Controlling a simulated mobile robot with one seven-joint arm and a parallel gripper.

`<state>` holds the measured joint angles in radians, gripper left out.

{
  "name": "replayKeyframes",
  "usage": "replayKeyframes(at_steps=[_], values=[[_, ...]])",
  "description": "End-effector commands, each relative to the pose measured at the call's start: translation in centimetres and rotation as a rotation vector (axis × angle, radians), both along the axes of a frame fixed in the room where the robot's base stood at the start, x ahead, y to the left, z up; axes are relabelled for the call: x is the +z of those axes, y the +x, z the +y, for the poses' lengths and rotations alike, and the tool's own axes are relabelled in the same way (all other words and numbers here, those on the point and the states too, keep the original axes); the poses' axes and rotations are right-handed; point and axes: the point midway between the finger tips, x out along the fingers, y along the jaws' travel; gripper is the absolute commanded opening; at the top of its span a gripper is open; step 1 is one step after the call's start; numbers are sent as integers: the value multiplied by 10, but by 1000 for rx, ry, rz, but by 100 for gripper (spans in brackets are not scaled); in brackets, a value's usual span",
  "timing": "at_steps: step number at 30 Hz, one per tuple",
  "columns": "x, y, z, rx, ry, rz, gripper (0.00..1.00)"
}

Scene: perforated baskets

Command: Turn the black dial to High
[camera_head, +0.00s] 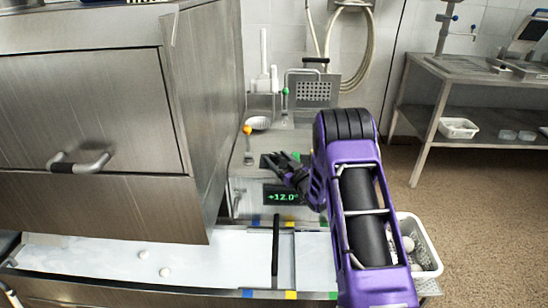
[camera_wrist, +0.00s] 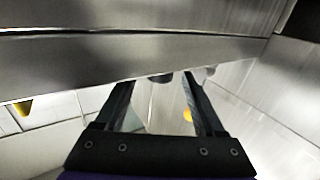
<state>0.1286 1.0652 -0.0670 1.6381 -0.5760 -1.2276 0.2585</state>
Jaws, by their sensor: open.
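My gripper (camera_head: 275,160) reaches left over the steel unit, above a green-lit display (camera_head: 281,195) reading about +12.0. In the wrist view, its two black fingers (camera_wrist: 156,82) are spread apart with nothing clearly held between them. A small dark rounded shape (camera_wrist: 160,77) shows between the fingertips at the edge of a steel panel; I cannot tell whether it is the black dial. In the head view I cannot make out the dial apart from the black fingers, which may hide it. No High marking is readable.
A large steel machine with a bar handle (camera_head: 80,163) stands at left, close to my gripper. An orange-topped lever (camera_head: 247,131) and a green-topped one (camera_head: 285,91) stand behind. A white perforated basket (camera_head: 428,262) is at lower right. Open floor lies right.

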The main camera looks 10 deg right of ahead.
Motion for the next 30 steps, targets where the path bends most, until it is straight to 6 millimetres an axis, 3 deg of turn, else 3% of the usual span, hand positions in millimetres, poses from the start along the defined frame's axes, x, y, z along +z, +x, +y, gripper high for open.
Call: replayKeyframes(at_steps=[6,17,28,30], values=[[-1,20,8,1,-1,1,71],[0,24,9,0,-1,1,70],[0,24,9,0,-1,1,3],[0,24,9,0,-1,1,0]])
